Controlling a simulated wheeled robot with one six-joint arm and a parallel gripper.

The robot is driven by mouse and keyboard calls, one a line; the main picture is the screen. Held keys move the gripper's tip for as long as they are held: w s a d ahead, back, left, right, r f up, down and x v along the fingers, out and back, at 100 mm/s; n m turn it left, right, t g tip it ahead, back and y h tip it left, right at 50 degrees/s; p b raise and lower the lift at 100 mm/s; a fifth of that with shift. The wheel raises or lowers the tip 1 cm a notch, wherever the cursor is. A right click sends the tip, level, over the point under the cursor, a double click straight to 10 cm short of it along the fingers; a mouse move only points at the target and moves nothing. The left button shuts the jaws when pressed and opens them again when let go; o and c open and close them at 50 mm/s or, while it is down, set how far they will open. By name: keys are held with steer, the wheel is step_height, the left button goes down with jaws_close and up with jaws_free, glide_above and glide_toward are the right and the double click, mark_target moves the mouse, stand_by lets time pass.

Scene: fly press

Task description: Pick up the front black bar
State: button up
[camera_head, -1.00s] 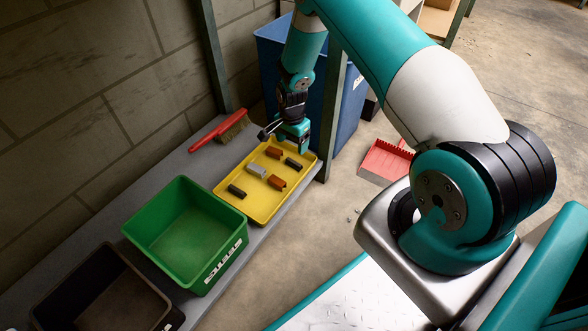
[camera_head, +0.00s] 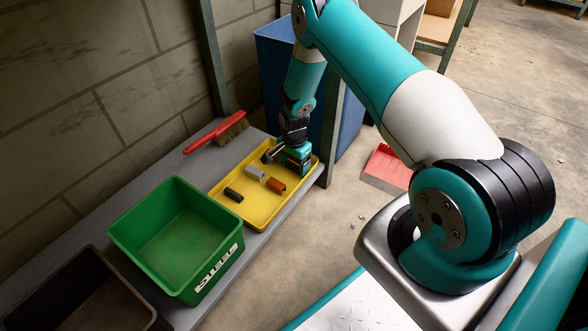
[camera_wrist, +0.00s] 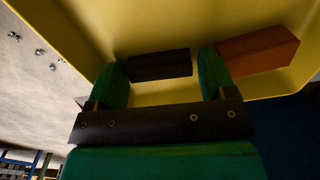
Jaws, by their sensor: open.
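A black bar (camera_wrist: 160,65) lies on the yellow tray (camera_head: 262,212) between the spread fingers of my gripper (camera_wrist: 162,80) in the wrist view. My gripper is open, with one finger near each end of this bar. In the head view my gripper (camera_head: 294,168) is low over the tray's right end and hides that bar. Another black bar (camera_head: 233,194) lies at the tray's left side in the head view.
An orange bar (camera_wrist: 258,50) lies just beyond the right finger in the wrist view. A grey bar (camera_head: 255,173) and an orange bar (camera_head: 277,185) lie on the tray. A green bin (camera_head: 178,240) and a red brush (camera_head: 216,132) are nearby.

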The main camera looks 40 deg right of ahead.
steer(key=c, duration=0.7)
